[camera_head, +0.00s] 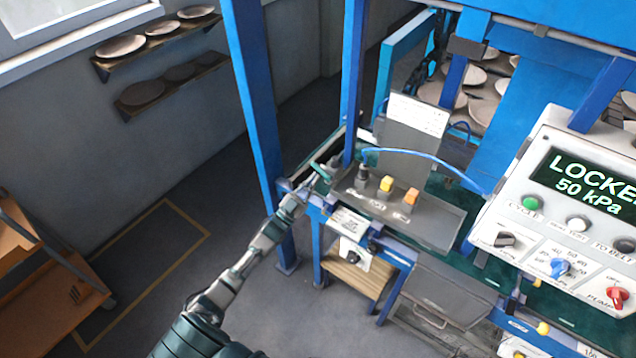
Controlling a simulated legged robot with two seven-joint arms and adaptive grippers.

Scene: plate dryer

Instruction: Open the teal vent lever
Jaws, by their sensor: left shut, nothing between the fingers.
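The teal vent lever (321,171) is a small teal bar at the left end of the grey control tray, beside the blue post. My left gripper (306,187) reaches up from the bottom of the view and is shut with nothing in it. Its tip is right by the lever. I cannot tell whether they touch, and the tip is small in the picture. The lever's base is partly hidden. My right gripper is not in view.
A control panel (570,215) reading "LOCKE", cut off, and "50 kPa" is at right.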

